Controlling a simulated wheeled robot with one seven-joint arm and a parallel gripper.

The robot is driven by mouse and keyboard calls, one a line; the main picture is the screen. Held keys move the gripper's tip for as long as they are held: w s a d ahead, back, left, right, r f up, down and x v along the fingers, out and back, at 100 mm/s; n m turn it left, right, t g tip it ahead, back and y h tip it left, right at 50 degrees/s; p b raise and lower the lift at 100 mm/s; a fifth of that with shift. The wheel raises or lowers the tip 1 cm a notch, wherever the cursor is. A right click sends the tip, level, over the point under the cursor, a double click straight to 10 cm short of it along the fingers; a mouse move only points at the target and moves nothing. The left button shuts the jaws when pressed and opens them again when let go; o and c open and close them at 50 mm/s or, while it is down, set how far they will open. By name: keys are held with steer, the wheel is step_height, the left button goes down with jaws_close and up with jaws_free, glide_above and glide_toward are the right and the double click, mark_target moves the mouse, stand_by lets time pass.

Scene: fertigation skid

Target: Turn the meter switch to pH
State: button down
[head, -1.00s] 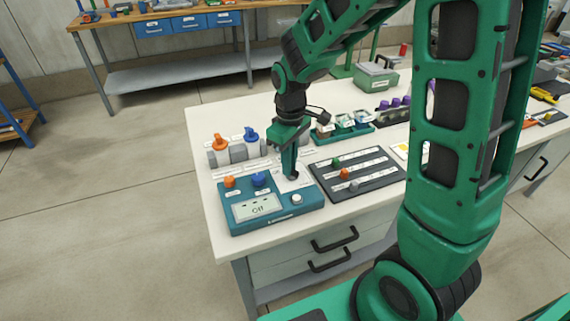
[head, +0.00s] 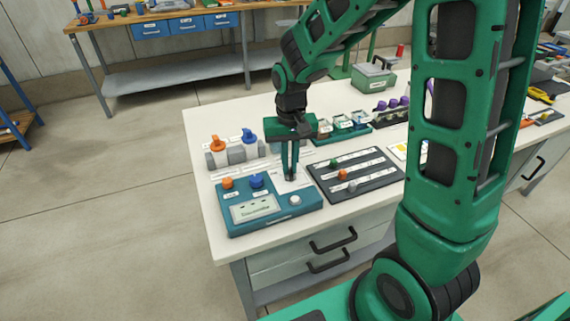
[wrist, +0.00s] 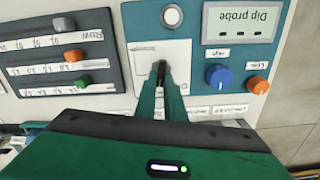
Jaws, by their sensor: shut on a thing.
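The teal meter (head: 268,221) sits at the near left corner of the white bench. Its screen (wrist: 240,20) reads "Dip probe" in the wrist view. The dark meter switch (head: 291,178) is on a white panel (wrist: 142,54) of the meter. My gripper (head: 291,172) points down onto the switch and is shut on it; in the wrist view the fingertips (wrist: 162,68) meet over that panel. The fingers hide most of the switch, and I cannot read its position marks.
An orange knob (wrist: 259,85), a blue knob (wrist: 218,75) and a round white button (wrist: 171,17) are also on the meter. Orange-capped (head: 217,151) and blue-capped (head: 249,144) bottles stand behind it. A dark slider board (head: 352,174) lies close to the right.

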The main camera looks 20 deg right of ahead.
steer(key=shift+m, duration=0.3)
stand_by(0.4)
steer(key=c, duration=1.8)
jaws_free()
steer(key=shift+c, duration=0.2)
steer(key=shift+r, duration=0.1)
step_height(320, 180, up, 11)
steer(key=shift+f, duration=0.2)
